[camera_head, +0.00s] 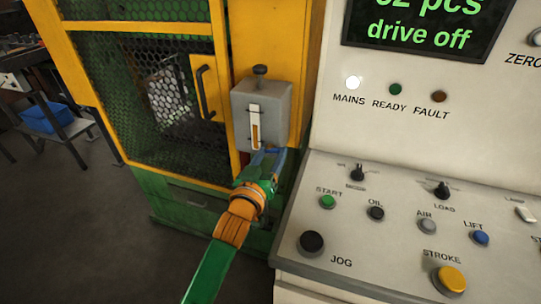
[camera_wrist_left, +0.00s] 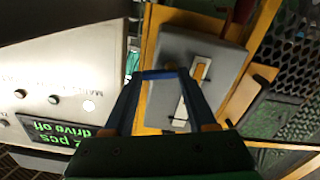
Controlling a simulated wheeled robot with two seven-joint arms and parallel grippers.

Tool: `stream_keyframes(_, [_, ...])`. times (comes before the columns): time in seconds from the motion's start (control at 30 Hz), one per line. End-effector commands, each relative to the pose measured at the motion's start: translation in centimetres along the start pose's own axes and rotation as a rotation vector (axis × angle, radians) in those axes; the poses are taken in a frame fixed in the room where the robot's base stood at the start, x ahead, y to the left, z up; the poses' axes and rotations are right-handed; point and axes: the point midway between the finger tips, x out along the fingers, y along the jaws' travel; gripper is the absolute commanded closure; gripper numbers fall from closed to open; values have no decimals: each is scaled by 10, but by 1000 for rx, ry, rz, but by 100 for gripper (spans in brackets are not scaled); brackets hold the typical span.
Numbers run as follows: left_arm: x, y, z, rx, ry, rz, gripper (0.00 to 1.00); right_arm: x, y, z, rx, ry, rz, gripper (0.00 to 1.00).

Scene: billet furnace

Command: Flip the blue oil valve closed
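The blue oil valve handle (camera_wrist_left: 158,74) shows in the left wrist view as a short blue bar between the tips of my left gripper. In the head view its blue part (camera_head: 270,151) is just below the grey oil box (camera_head: 275,108) and is mostly hidden by the gripper. My left gripper (camera_head: 266,162) reaches up to the underside of that box. Its fingers stand apart in the left wrist view; whether they touch the handle I cannot tell. My right gripper is not in view.
The oil box has a sight gauge (camera_head: 255,128) and a dark knob on top. A yellow-framed mesh door with a black handle (camera_head: 206,92) is to its left. The control console (camera_head: 400,225) stands close on the right. Open floor (camera_head: 70,220) lies at the left.

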Motion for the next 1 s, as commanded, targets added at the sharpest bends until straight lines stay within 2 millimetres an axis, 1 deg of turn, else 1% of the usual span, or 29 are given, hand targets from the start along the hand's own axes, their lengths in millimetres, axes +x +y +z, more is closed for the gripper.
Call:
stream_keyframes(0.03, [0, 0, 0, 0, 0, 0, 72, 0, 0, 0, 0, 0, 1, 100])
stream_keyframes(0.07, [0, 0, 0, 0, 0, 0, 80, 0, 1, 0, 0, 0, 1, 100])
stream_keyframes(0.1, [0, 0, 0, 0, 0, 0, 91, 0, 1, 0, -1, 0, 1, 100])
stream_keyframes(0.13, [0, 0, 0, 0, 0, 0, 98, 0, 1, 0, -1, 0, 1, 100])
stream_keyframes(0.23, [0, 0, -1, 55, -1, -1, 98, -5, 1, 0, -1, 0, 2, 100])
stream_keyframes(0.3, [0, 1, 0, 162, -2, -2, 98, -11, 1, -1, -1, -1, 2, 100])
stream_keyframes(0.4, [0, 0, 3, 274, -2, -1, 98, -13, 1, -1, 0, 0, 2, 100])
stream_keyframes(0.67, [0, 0, 5, 297, 0, -1, 98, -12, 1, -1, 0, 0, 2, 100])
stream_keyframes(0.7, [0, 0, 5, 297, 0, -1, 34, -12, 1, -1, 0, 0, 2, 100])
stream_keyframes(0.77, [0, 0, 5, 297, 0, -1, 18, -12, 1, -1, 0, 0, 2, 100])
stream_keyframes(0.8, [0, 0, 5, 296, 0, -1, 12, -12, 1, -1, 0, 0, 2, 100])
stream_keyframes(1.0, [0, 0, 5, 295, 0, -1, 12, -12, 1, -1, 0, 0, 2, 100])
